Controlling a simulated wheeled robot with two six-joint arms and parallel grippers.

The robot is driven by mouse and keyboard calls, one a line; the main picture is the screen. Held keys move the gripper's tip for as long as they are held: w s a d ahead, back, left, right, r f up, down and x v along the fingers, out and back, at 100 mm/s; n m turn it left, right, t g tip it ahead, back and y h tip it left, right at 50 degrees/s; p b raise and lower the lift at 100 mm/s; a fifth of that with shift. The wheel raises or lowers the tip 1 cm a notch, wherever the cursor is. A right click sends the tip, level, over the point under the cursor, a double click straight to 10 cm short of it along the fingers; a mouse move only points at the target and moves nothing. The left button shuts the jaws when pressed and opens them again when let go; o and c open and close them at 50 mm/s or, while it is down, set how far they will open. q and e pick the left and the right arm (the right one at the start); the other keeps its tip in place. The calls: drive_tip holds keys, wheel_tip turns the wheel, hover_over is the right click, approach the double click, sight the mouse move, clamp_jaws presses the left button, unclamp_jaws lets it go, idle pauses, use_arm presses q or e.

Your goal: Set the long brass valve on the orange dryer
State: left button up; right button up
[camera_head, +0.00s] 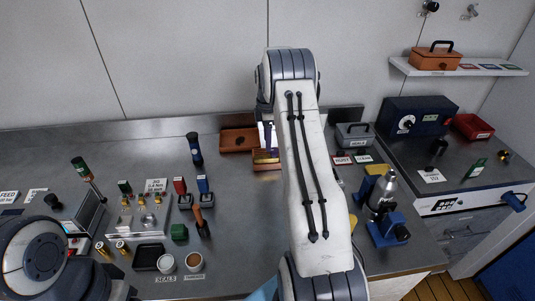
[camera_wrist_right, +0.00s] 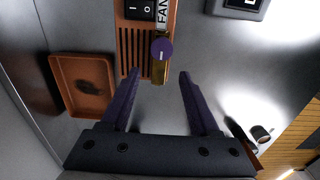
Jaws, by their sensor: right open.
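The orange dryer (camera_wrist_right: 135,50) has dark vent slots and a FAN label beside a black switch. In the head view part of it (camera_head: 266,166) shows, largely hidden by my right arm. A brass valve (camera_wrist_right: 159,80) with a round purple cap is at the dryer's near end in the wrist view; I cannot tell whether it is fixed there. My right gripper (camera_wrist_right: 159,75) is open, with its purple fingers either side of the valve and gaps showing. The head view also shows this gripper (camera_head: 267,137) above the dryer. My left gripper is out of view.
An orange tray (camera_wrist_right: 82,85) with a dark patch lies left of the dryer. Several tools and a panel (camera_head: 140,218) with brass fittings fill the left bench. A microscope-like blue device (camera_head: 388,232) stands at right.

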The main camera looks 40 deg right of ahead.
wheel_tip(320, 180, up, 5)
drive_tip(key=a+r, duration=0.3)
drive_tip(key=a, duration=0.6)
drive_tip(key=a+r, duration=0.2)
drive_tip(key=a, duration=0.7)
drive_tip(key=s+a+r+m, duration=0.1)
drive_tip(key=s+a, duration=0.3)
drive_tip(key=a, duration=0.3)
drive_tip(key=s+a+r+m, duration=0.1)
drive_tip(key=s+a+r, duration=0.1)
drive_tip(key=s+a, duration=0.45)
drive_tip(key=s+a+f, duration=0.1)
drive_tip(key=s+a, duration=0.2)
drive_tip(key=s, duration=0.4)
drive_tip(key=s+a+f+m, duration=0.1)
drive_tip(key=s+a, duration=0.2)
drive_tip(key=s, duration=0.5)
drive_tip(key=s+a+f+m+y, duration=0.1)
drive_tip(key=s+a, duration=0.3)
drive_tip(key=s, duration=0.4)
drive_tip(key=shift+f+b, duration=0.2)
drive_tip(key=shift+b, duration=0.2)
